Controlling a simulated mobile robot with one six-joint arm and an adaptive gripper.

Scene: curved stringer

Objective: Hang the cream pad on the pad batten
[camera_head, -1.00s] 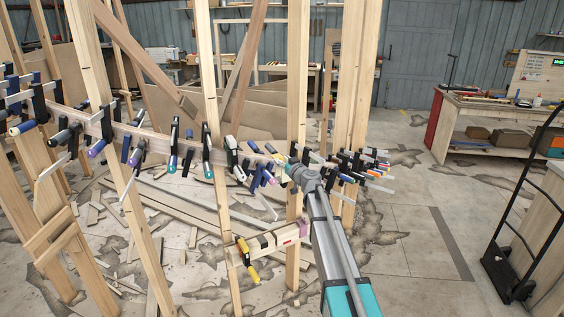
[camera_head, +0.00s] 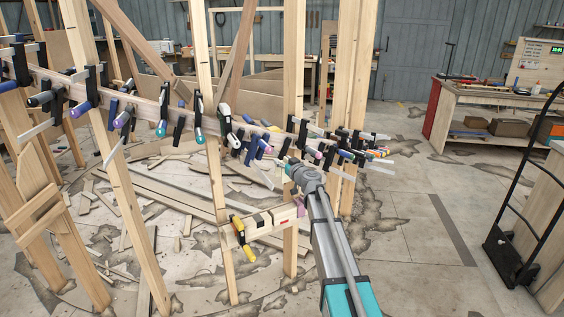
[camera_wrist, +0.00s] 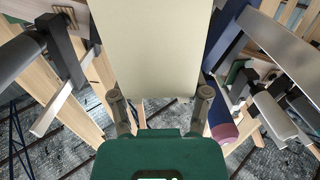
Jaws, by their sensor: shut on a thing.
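In the wrist view a cream pad (camera_wrist: 150,50) shows as a pale, flat panel just beyond my gripper (camera_wrist: 162,104). The gripper's two fingers are at the pad's near edge, one toward each side, and the gripper is shut on it. In the head view my gripper (camera_head: 293,166) is above the right part of a short pale batten (camera_head: 270,229), just below the clamp row. The batten carries dark patches, a red one and a purple one (camera_head: 301,209) at its right end. The pad cannot be made out in the head view.
A long curved stringer (camera_head: 145,100) crosses the wooden posts, with many clamps (camera_head: 198,118) sticking out close to my gripper. A yellow clamp (camera_head: 242,236) hangs at the batten's left end. Wood scraps litter the floor at left. A hand truck (camera_head: 515,230) stands at right.

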